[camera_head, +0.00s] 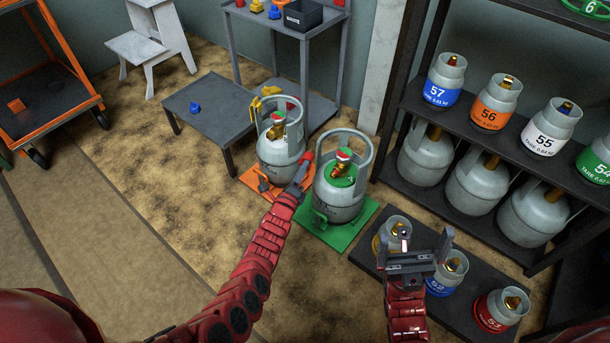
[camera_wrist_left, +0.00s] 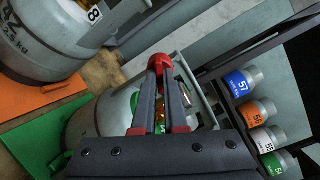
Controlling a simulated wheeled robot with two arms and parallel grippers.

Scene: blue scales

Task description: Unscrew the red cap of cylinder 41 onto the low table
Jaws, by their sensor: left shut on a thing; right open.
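A grey cylinder (camera_head: 340,200) with a green neck stands on a green scale (camera_head: 340,235); its number is hidden from me. A red-and-white top (camera_head: 344,154) shows on its brass valve. My left gripper (camera_head: 306,163) is at this cylinder's left side. In the left wrist view its fingers are shut on a round red cap (camera_wrist_left: 158,63), with the cylinder (camera_wrist_left: 100,115) behind. Whether the cap touches anything else I cannot tell. The low grey table (camera_head: 225,120) is at the upper left. My right gripper (camera_head: 413,245) is open and empty above the dark platform.
Another cylinder (camera_head: 280,155) stands on an orange scale (camera_head: 262,185), close by on the left. A blue piece (camera_head: 195,107) lies on the low table, otherwise clear. Small cylinders stand on the dark platform (camera_head: 440,310) and right shelf. A workbench (camera_head: 315,115) stands behind.

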